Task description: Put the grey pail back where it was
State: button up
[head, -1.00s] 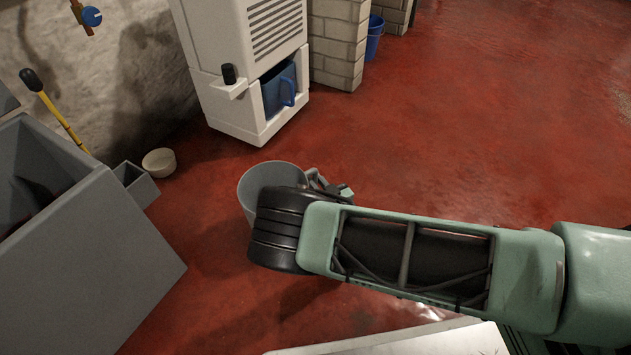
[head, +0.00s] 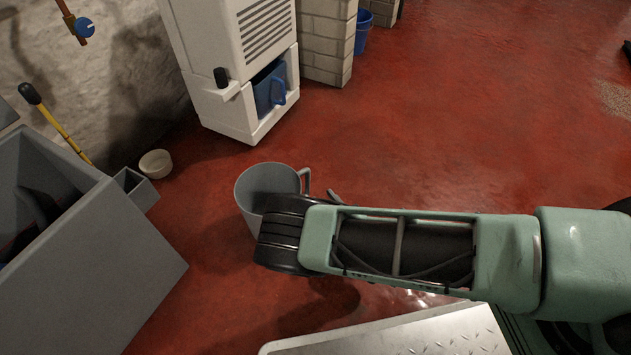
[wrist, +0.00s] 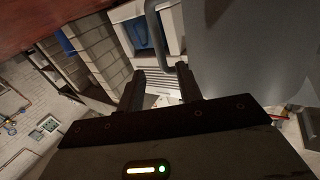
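The grey pail (head: 246,200) is on the red floor side of the white machine in the head view, its handle (head: 306,180) pointing right. My arm covers its lower right part, so its base is partly hidden. In the wrist view the pail (wrist: 235,50) fills the upper right, and its handle (wrist: 154,25) curves down just ahead of the fingertips. My gripper (wrist: 161,88) is open, with a clear gap between its two fingers. In the head view my gripper is mostly hidden behind my arm.
A white machine (head: 234,115) holding a blue jug (head: 268,90) stands behind the pail. A grey bin (head: 110,260) is at left, with a small pale bowl (head: 156,163) beside it. A blue bucket (head: 362,35) stands by the brick pillar.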

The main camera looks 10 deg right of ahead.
jog(key=shift+p+v, duration=0.35)
jog(key=shift+v, duration=1.05)
jog(key=w+d+r+m+g+h, duration=0.25)
jog(key=w+r+m+h, duration=0.35)
jog(key=w, duration=0.3)
jog(key=d+r+g+h, duration=0.1)
jog(key=d+r+g, duration=0.4)
jog(key=r, duration=0.6)
jog(key=s+d+r+n+g, duration=0.1)
jog(key=s+d+r+g, duration=0.2)
jog(key=s+d+r, duration=0.5)
jog(key=s+d+r+n+g, duration=0.1)
jog(key=s+d+r+g, duration=0.3)
jog(key=s+r, duration=0.7)
jog(key=s+a+r+n+g+p, duration=0.1)
jog(key=s+a+r+n+p, duration=0.3)
jog(key=s+a+r+p, duration=0.35)
jog(key=s+a+r+n+g+p, duration=0.1)
jog(key=s+a+r+n+p, duration=0.35)
jog(key=a+r+p, duration=0.5)
notch_tip(320, 180, up, 37)
jog(key=a+p, duration=0.1)
jog(key=p, duration=3.3)
jog(key=shift+a+f+m+y, duration=0.15)
jog(key=shift+a+m+y, duration=0.05)
jog(key=shift+m+y, duration=0.2)
